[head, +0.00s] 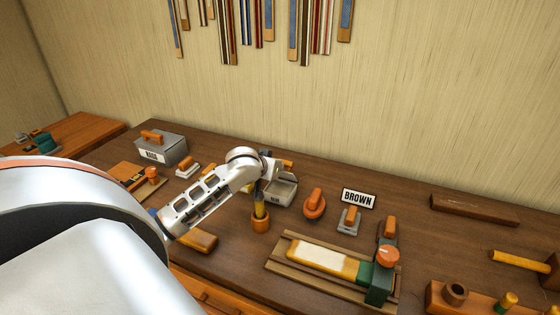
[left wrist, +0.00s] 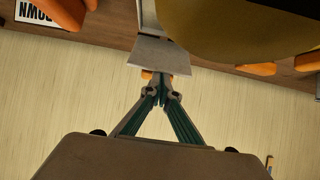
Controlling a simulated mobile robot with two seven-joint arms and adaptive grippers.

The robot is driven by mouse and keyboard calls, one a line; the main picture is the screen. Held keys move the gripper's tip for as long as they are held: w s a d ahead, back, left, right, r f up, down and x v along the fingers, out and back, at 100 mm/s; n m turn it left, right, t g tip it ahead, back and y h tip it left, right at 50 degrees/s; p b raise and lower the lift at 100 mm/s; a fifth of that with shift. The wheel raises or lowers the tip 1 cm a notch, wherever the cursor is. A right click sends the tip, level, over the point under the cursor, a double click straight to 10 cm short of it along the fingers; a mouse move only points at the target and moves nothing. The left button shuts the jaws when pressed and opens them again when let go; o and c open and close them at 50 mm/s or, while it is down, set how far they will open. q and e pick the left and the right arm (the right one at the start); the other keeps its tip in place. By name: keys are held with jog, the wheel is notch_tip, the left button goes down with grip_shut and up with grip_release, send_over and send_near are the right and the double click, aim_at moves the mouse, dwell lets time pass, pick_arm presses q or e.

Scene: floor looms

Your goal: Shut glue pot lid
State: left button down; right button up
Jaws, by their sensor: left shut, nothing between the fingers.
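A small grey box (head: 280,192) with a white label on its front stands open near the middle of the bench; I take it for the glue pot, but the label is too small to read. Its grey lid (left wrist: 160,55) shows in the left wrist view as a tilted plate, with a bit of orange handle (left wrist: 147,74) behind it. My left gripper (left wrist: 161,92) is shut and empty, its fingertips close to the lid's edge; I cannot tell whether they touch. In the head view my left gripper (head: 268,168) is beside the box, partly hidden by its own wrist. My right gripper is not in view.
A larger closed grey box (head: 172,148) is at the left.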

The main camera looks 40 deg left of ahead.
pick_arm(q)
jog(key=shift+s+d+f, duration=0.3)
jog(key=shift+s+f, duration=0.4)
jog(key=shift+s, duration=0.15)
jog(key=shift+s+f, duration=0.2)
jog(key=shift+s, duration=0.05)
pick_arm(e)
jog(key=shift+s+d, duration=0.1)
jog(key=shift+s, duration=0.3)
